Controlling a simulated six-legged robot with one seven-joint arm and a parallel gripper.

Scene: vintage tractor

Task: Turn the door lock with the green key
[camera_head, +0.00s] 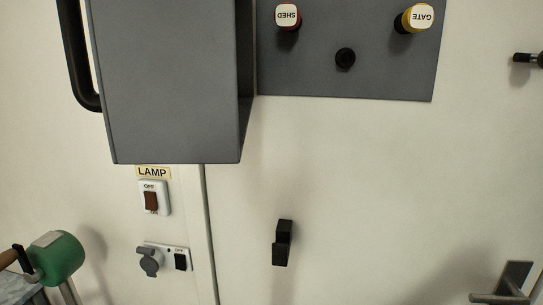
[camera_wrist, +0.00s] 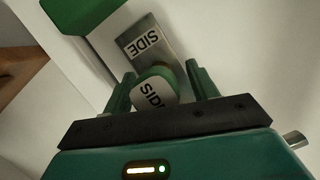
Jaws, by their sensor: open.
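In the wrist view, a round key head (camera_wrist: 153,91) with a white face lettered SIDE and a dark green rim sits between my fingers. My gripper (camera_wrist: 163,82) is open, with one green finger on each side of the key head. Whether either finger touches it I cannot tell. Behind the key is a grey metal plate (camera_wrist: 148,37) with a SIDE label, fixed to the white door. The key head hides where its shaft meets the plate. My gripper does not show in the head view.
In the head view, a grey panel (camera_head: 390,80) holds a red SHED key (camera_head: 288,17), a yellow GATE key (camera_head: 416,18) and a black hole piece (camera_head: 345,58). A grey box (camera_head: 170,80), LAMP switch (camera_head: 152,199), and green object (camera_head: 62,262) stand left. A handle (camera_head: 510,285) is lower right.

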